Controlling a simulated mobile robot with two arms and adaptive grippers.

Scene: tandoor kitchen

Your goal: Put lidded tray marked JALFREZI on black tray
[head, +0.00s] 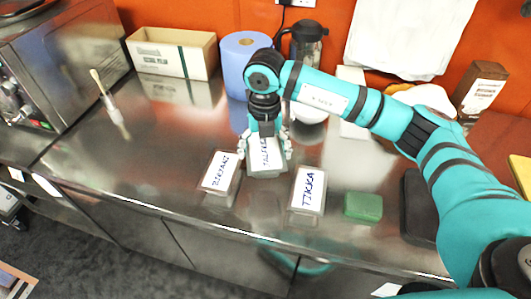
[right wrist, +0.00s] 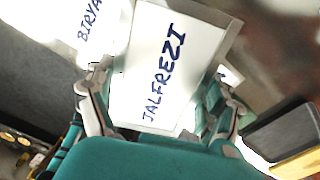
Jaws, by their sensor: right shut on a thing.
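The lidded tray marked JALFREZI (head: 266,168) has a white label on its lid and sits between two similar trays. In the right wrist view the JALFREZI tray (right wrist: 170,62) fills the space between the fingers. My right gripper (head: 265,152) comes down from above and is shut on it, a finger at each side. I cannot tell whether its base touches the counter. A flat black thing, seemingly the black tray (head: 416,208), lies farther right on the counter, partly hidden by my right arm. My left gripper is not in view.
Lidded trays marked BIRYANI (head: 219,178) and TIKKA (head: 308,191) stand close on either side. A green block (head: 363,207) lies between TIKKA and the black thing. Behind are a blue roll (head: 240,62), a carton (head: 172,52) and a dark jug (head: 306,45). The left counter is mostly clear.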

